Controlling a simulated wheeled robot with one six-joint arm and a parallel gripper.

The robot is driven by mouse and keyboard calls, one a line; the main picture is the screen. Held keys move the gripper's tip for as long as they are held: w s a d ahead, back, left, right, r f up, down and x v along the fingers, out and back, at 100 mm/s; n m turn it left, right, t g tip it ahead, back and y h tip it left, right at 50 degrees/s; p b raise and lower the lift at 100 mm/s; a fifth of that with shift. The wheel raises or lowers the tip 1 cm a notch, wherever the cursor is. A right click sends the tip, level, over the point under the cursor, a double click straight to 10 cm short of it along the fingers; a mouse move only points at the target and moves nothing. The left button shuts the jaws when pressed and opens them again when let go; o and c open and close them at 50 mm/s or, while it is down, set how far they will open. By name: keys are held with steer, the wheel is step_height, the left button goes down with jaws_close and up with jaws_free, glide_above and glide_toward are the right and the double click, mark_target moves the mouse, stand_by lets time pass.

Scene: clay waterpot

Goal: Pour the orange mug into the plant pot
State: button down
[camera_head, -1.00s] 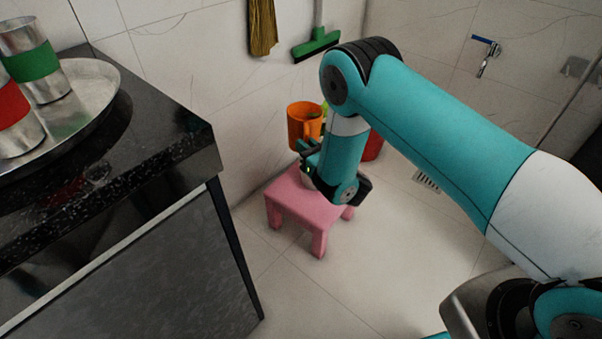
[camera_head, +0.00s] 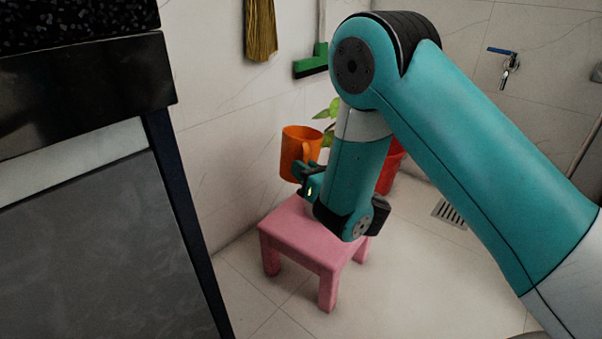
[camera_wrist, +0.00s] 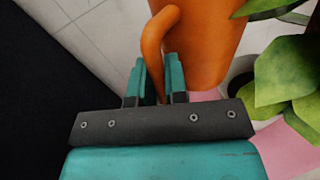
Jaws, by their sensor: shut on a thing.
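The orange mug (camera_head: 297,150) is held above the pink stool, upright in the head view. My gripper (camera_head: 306,172) is shut on its handle. In the wrist view, the two teal fingers of my gripper (camera_wrist: 158,80) close around the handle of the orange mug (camera_wrist: 210,40). Leaves also show at the right of the wrist view (camera_wrist: 285,80), close beside the mug.
A pink stool (camera_head: 298,236) stands on the tiled floor below the mug. A dark counter (camera_head: 80,85) fills the left side. A broom and a green brush (camera_head: 312,64) hang on the wall. Open floor lies at the right, with a drain grate (camera_head: 449,212).

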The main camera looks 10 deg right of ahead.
steer(key=f+m, duration=0.1)
steer(key=m, duration=0.2)
steer(key=shift+f, duration=0.35)
step_height(320, 180, down, 2)
steer(key=m, duration=0.5)
steer(key=shift+f+t, duration=0.1)
steer(key=shift+t, duration=0.2)
steer(key=shift+d+m, duration=0.2)
steer(key=shift+m, duration=0.9)
steer(key=shift+d, duration=0.1)
steer(key=shift+w+d+m+p, duration=0.15)
steer(key=shift+m+p, duration=0.35)
steer(key=shift+m, duration=0.1)
steer(key=shift+d+m+h, duration=0.15)
steer(key=shift+m+h, duration=0.15)
steer(key=shift+w+d+r+m+p, duration=0.2)
steer(key=shift+r+m+p, duration=0.15)
steer(key=shift+p, duration=0.2)
steer(key=shift+f, duration=0.1)
